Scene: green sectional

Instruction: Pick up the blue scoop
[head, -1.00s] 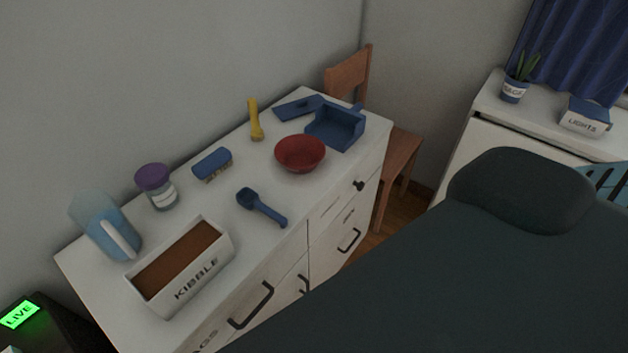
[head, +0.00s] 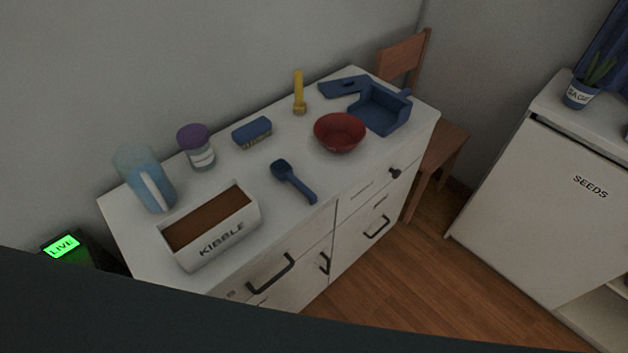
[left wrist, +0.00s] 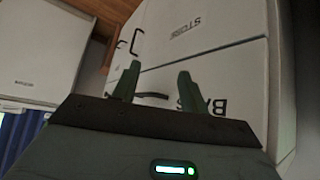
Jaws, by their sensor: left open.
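The blue scoop (head: 293,182) lies on the white dresser top (head: 240,165), between the kibble box and the red bowl. Its bowl end points to the back left and its handle toward the front edge. My left gripper (left wrist: 158,88) shows only in the left wrist view. Its two green fingers are apart with nothing between them, in front of the drawer fronts. The scoop is not in the left wrist view. My right gripper is in neither view.
Around the scoop are the kibble box (head: 209,228), red bowl (head: 339,132), blue brush (head: 252,132), purple-lidded jar (head: 196,147), pitcher (head: 146,178), yellow flashlight-like object (head: 299,93) and blue dustpan (head: 379,108). A wooden chair (head: 437,140) stands beyond the dresser. Floor (head: 400,270) is clear at right.

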